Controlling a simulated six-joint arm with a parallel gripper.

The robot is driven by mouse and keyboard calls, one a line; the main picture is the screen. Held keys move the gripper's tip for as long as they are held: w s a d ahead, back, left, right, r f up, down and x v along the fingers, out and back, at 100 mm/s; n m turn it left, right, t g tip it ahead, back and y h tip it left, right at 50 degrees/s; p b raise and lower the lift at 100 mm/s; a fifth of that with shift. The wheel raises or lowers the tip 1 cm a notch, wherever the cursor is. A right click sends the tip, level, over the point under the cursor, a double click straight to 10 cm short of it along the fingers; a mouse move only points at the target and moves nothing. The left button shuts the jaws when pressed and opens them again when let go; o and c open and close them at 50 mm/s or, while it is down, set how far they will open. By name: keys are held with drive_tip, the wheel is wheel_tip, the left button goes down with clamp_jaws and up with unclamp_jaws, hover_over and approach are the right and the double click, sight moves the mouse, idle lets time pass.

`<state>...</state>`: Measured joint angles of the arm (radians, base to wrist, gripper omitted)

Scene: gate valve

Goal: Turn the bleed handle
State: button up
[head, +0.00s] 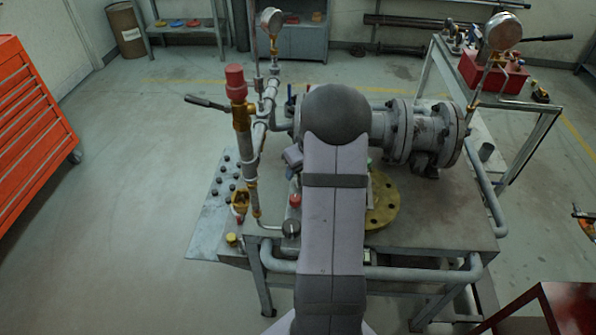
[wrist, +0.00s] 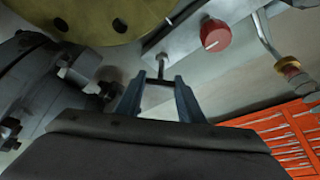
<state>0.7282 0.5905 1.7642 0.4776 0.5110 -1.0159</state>
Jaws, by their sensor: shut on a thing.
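In the wrist view, the bleed handle (wrist: 161,64) is a small T-shaped piece, with a thin metal stem and a dark crossbar, at a grey metal plate. My gripper (wrist: 158,84) has a finger on each side of the crossbar and is shut on it. In the head view, my arm covers the middle of the bench and hides both the handle and my fingertips. The grey flanged valve body (head: 395,130) lies across the bench behind my arm.
A red knob (wrist: 215,35) is on the plate right of the handle; it also shows in the head view (head: 295,200). A yellow disc (head: 383,205) lies beside my arm. A vertical pipe with a red cap (head: 235,82) stands at left. The floor at left is clear.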

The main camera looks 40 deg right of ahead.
drive_tip(key=m+p, duration=0.1)
drive_tip(key=m+h+p, duration=0.1)
drive_tip(key=shift+r+m, duration=0.25)
drive_tip(key=shift+m, duration=0.05)
drive_tip(key=m+p, duration=0.2)
drive_tip(key=shift+f+g+h+p, duration=0.1)
drive_tip(key=shift+g+h+p, duration=0.25)
drive_tip(key=shift+g+h, duration=0.05)
drive_tip(key=shift+f+m+h, duration=0.2)
drive_tip(key=shift+m+h, duration=0.2)
drive_tip(key=shift+m, duration=0.6)
drive_tip(key=shift+m+b, duration=0.4)
drive_tip(key=shift+b, duration=0.15)
drive_tip(key=shift+m+g, duration=0.3)
drive_tip(key=shift+g, duration=0.1)
drive_tip(key=o, duration=1.1)
drive_tip(key=shift+c, duration=0.2)
drive_tip(key=shift+r, duration=0.15)
drive_tip(key=b+v, duration=0.2)
drive_tip(key=v, duration=0.5)
